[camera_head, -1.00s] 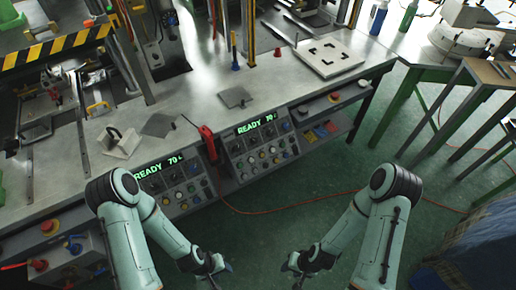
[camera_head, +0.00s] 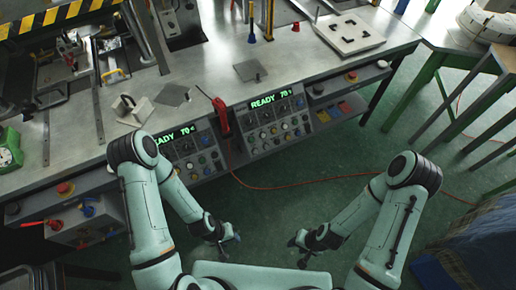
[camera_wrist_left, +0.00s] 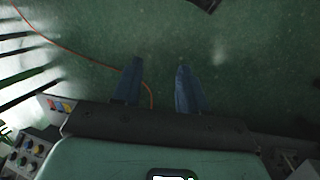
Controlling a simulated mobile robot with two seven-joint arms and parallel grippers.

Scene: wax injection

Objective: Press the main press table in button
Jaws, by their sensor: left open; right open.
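Two control panels with rows of coloured buttons and knobs are set in the front of the metal bench. The left panel (camera_head: 198,160) and the right panel (camera_head: 279,123) both have green "READY 70" displays; my left arm partly covers the left one. I cannot tell which button is the table in button. My left gripper (camera_head: 232,237) is open and empty over the floor in front of the bench. Its two blue fingers stand apart in the left wrist view (camera_wrist_left: 158,85). My right gripper (camera_head: 297,243) is open and empty, to the right of the left one, apart from the bench.
The bench top (camera_head: 215,75) carries flat plates and a white board (camera_head: 349,33). A red-handled tool (camera_head: 219,112) hangs between the panels. Red buttons (camera_head: 65,188) sit on the bench's left front. An orange cable (camera_head: 300,184) crosses the green floor. A table (camera_head: 470,65) stands right.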

